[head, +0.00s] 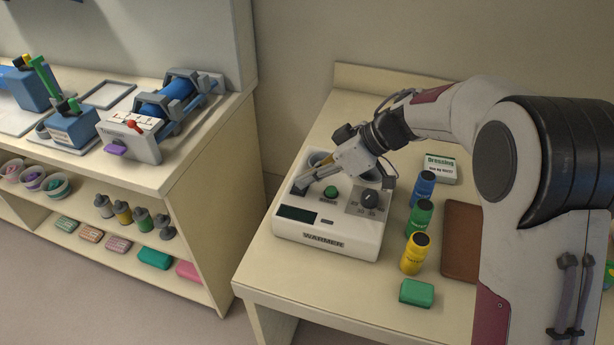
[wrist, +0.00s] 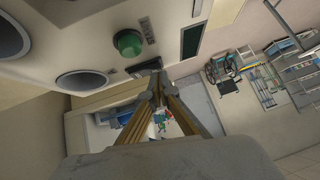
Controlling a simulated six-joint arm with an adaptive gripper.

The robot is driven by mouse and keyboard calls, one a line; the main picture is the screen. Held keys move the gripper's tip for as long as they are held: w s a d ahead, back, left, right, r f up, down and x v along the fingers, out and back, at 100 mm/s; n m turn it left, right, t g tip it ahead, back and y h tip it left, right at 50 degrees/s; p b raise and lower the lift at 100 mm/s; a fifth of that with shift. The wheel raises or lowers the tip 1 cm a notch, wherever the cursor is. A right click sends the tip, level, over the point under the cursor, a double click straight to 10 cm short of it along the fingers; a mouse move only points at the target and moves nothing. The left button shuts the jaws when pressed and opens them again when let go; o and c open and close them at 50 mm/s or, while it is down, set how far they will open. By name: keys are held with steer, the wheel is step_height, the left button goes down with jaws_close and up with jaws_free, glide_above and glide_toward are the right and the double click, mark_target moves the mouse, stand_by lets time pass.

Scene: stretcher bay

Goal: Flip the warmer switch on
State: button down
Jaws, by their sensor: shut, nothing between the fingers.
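The warmer (head: 345,243) is a white box with a "WARMER" label on its front, standing on the table in the head view. Its top has a green button (head: 330,192), a dark display (head: 297,214) and a dark knob (head: 370,198). My gripper (head: 302,184) reaches down to the left side of the warmer's top, left of the green button. In the wrist view its fingertips (wrist: 157,78) are together and empty, right beside a black switch (wrist: 145,66). I cannot tell whether they touch it. The fingers partly cover the switch, and its position is unclear.
Blue, green and yellow bottles (head: 414,254) stand right of the warmer, with a green block (head: 417,292), a brown board (head: 461,240) and a Dressing box (head: 440,168) nearby. A shelf unit (head: 237,180) with equipment stands at left, across a gap.

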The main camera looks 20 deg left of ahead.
steer(key=shift+f, duration=0.1)
steer(key=shift+s+f+t, duration=0.15)
steer(key=shift+f+t, duration=0.05)
steer(key=shift+t, duration=0.2)
steer(key=shift+w, duration=0.2)
steer(key=shift+w+r, duration=0.3)
steer(key=shift+w, duration=0.25)
steer(key=shift+r, duration=0.1)
stand_by(0.3)
